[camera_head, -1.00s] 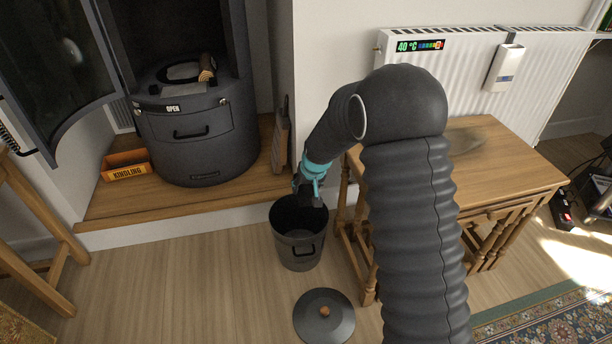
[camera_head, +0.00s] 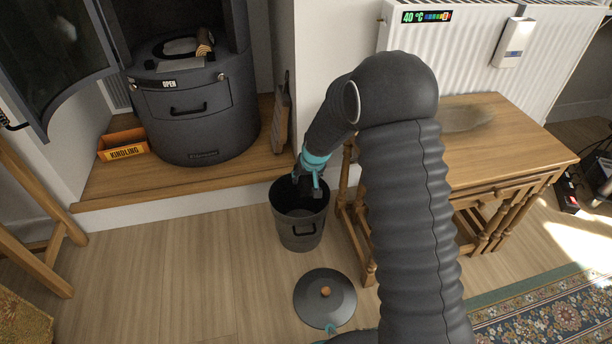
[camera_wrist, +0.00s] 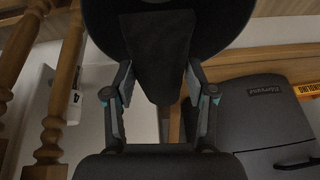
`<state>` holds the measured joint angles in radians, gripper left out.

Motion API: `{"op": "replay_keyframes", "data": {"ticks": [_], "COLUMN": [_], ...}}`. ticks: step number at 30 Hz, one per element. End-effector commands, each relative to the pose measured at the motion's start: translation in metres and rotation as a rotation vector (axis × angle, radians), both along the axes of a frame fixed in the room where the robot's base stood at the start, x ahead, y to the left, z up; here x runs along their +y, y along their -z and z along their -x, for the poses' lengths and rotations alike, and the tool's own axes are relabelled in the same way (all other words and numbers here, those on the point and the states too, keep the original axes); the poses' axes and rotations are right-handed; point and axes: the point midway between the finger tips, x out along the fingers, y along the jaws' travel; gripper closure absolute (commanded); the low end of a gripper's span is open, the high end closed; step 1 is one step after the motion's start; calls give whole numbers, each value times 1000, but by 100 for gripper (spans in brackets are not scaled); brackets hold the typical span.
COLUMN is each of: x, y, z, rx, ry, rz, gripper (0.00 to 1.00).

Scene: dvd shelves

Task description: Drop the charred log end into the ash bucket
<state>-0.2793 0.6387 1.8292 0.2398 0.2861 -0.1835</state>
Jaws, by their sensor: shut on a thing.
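The ash bucket (camera_head: 297,232) is dark grey with a front handle. It stands upright and open on the wooden floor below the hearth step. My gripper (camera_head: 307,190) points down at the bucket's mouth, near its right side. In the wrist view my gripper (camera_wrist: 159,80) has a finger on each side of a black, tapered block, the charred log end (camera_wrist: 158,45), and is shut on it. The bucket's dark round mouth (camera_wrist: 235,25) lies behind the block in that view. In the head view the log end is hard to tell from the dark fingers.
The bucket's lid (camera_head: 325,297) with a wooden knob lies on the floor in front. A wooden side table (camera_head: 500,150) stands close on the right. The dark stove (camera_head: 190,125), with a cut log piece (camera_head: 204,42) on top, and an orange kindling box (camera_head: 123,145) are at left.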

Motion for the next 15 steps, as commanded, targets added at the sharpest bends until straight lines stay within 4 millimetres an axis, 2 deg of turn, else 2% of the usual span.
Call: {"op": "replay_keyframes", "data": {"ticks": [2,3,6,15], "x": [0,0,0,0], "y": [-1,-1,-1,0], "z": [0,0,0,0], "rx": [0,0,0,0], "ry": [0,0,0,0], "rz": [0,0,0,0], "gripper": [81,42,17,15]}}
